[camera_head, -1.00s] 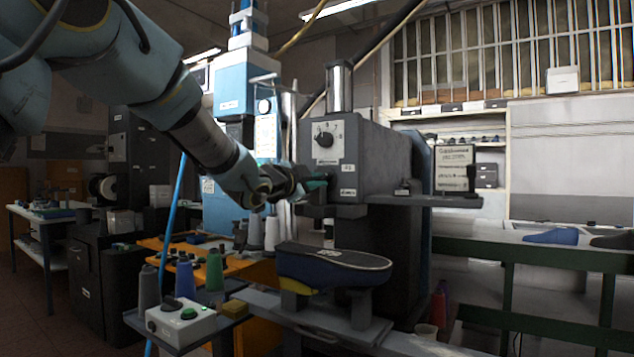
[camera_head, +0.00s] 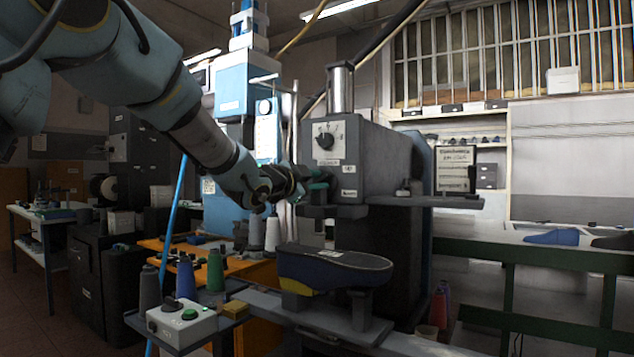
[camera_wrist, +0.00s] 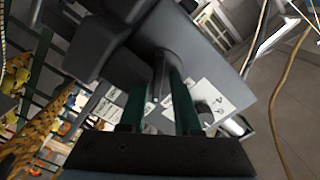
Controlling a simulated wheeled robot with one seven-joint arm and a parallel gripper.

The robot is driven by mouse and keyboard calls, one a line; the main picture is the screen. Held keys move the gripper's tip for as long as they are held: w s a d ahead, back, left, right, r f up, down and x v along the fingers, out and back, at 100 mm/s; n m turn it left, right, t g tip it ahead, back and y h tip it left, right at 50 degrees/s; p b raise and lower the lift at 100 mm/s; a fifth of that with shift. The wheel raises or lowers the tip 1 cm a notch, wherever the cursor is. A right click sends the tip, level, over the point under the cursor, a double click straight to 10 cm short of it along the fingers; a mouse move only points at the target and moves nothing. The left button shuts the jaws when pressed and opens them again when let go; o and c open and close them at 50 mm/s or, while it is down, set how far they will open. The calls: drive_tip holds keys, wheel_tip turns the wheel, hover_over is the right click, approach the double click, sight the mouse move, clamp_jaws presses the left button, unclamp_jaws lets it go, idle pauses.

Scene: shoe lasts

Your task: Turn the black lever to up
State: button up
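My gripper (camera_head: 318,186) is beside the front of the grey machine head (camera_head: 362,165), below its white dial plate. In the wrist view, its two dark green fingers (camera_wrist: 158,98) stand apart, with a narrow grey machine part showing between and beyond them. I cannot tell whether they touch it. A black knob with a short handle (camera_head: 325,141) is on the dial plate, above my gripper. Which one is the task's lever is unclear.
A dark blue shoe last (camera_head: 335,268) rests on a support below the machine head. Thread cones (camera_head: 215,272) stand by the control box. A grey shelf (camera_head: 425,200) juts right from the machine. A blue hose (camera_head: 173,215) runs down left of the machine.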

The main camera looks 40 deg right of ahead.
drive_tip(key=shift+s+f, duration=0.2)
drive_tip(key=shift+f, duration=0.05)
drive_tip(key=m, duration=0.2)
drive_tip(key=shift+d+m, duration=0.1)
drive_tip(key=shift+m, duration=0.3)
drive_tip(key=m+p, duration=0.1)
drive_tip(key=m, duration=0.3)
drive_tip(key=shift+w+r+m, duration=0.1)
drive_tip(key=shift+r+m, duration=0.05)
drive_tip(key=shift+m, duration=0.25)
drive_tip(key=m+p, duration=0.2)
drive_tip(key=m, duration=0.1)
drive_tip(key=shift+r+m+p, duration=0.1)
drive_tip(key=shift+m+p, duration=0.2)
drive_tip(key=m+p, duration=0.2)
drive_tip(key=m, duration=0.1)
drive_tip(key=shift+r+p, duration=0.1)
drive_tip(key=shift+p, duration=0.2)
drive_tip(key=b+v, duration=0.5)
drive_tip(key=v, duration=0.6)
drive_tip(key=w+a+f+n+t+y+b, duration=0.1)
drive_tip(key=w+a+f+n+y, duration=0.3)
drive_tip(key=w+a+n, duration=0.4)
drive_tip(key=w+a+f+n+t+y+b, duration=0.2)
drive_tip(key=w+a+f+n+t+y, duration=0.2)
drive_tip(key=w+a+n, duration=0.3)
drive_tip(key=shift+w+a+f+n, duration=0.45)
drive_tip(key=shift+a+f, duration=0.35)
drive_tip(key=shift+a, duration=0.35)
